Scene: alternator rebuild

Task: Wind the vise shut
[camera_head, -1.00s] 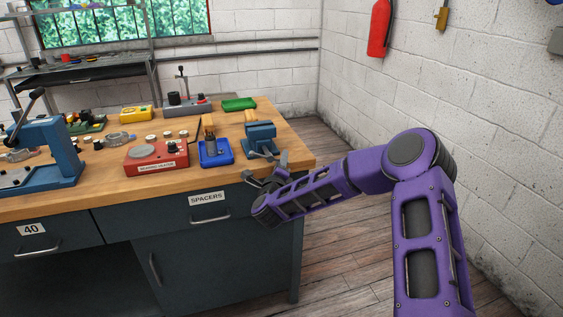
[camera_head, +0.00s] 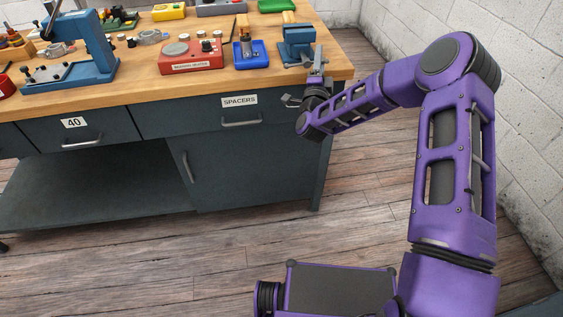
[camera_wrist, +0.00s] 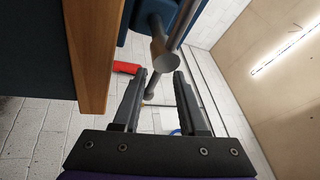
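The blue vise (camera_head: 297,42) sits at the right front corner of the wooden workbench, and its jaws' gap is hard to judge from here. In the wrist view, part of its blue body (camera_wrist: 178,12) is at the top, with the grey screw and handle bar (camera_wrist: 158,74) hanging out past the bench edge. My gripper (camera_wrist: 160,72) is open, one finger on each side of the handle's lower part in the picture. I cannot tell whether either finger touches the bar. In the head view, my gripper (camera_head: 317,76) is at the bench edge just below the vise, partly hidden by my wrist.
A blue tray (camera_head: 262,60) and a red bearing heater (camera_head: 190,67) stand left of the vise on the workbench (camera_head: 130,89). The spacers drawer (camera_head: 212,117) is shut below. Floor is free in front and right of the bench.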

